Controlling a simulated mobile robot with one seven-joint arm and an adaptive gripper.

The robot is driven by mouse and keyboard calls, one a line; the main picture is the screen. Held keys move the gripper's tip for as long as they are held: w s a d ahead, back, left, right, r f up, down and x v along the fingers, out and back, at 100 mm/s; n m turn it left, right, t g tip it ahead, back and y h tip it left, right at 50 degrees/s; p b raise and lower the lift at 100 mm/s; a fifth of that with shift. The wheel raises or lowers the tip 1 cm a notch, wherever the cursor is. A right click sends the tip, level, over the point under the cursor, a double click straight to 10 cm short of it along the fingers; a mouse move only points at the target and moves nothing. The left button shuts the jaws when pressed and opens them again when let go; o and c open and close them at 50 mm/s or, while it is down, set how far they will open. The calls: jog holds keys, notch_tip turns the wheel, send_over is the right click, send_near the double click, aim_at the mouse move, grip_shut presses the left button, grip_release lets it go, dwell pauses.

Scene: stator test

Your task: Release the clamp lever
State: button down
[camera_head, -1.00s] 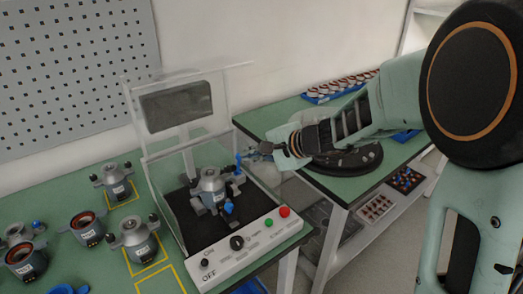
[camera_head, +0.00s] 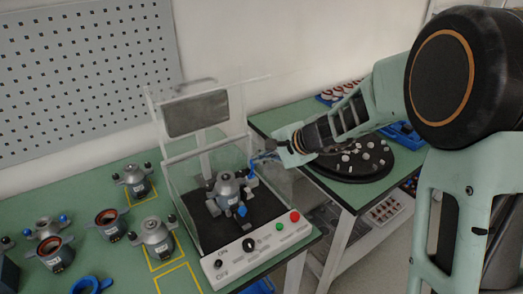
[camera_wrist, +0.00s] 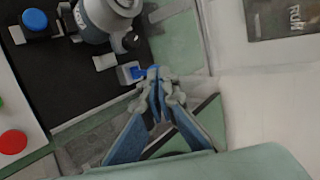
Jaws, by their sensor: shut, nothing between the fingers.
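The grey stator (camera_head: 228,189) sits upright in the test fixture; it also shows at the top of the wrist view (camera_wrist: 108,14). One blue-tipped clamp part (camera_head: 242,211) is in front of it, seen from above as a blue knob in the wrist view (camera_wrist: 35,20). A small blue clamp lever (camera_wrist: 138,72) on a grey block is at the stator's right side. My gripper (camera_wrist: 160,76) is shut, its tips right beside this lever. I cannot tell whether they touch it. In the head view my gripper (camera_head: 260,157) partly hides the lever.
The fixture has a raised clear cover (camera_head: 245,120) and a front panel with a green and a red button (camera_head: 295,216). Several other stators (camera_head: 157,237) stand on the green table to the left. A round black turntable (camera_head: 365,170) stands behind my wrist.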

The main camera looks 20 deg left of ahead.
jog(key=shift+w+a+r+p, duration=0.2)
jog(key=shift+w+a+p, duration=0.15)
jog(key=shift+w+a, duration=0.2)
jog(key=shift+s, duration=0.1)
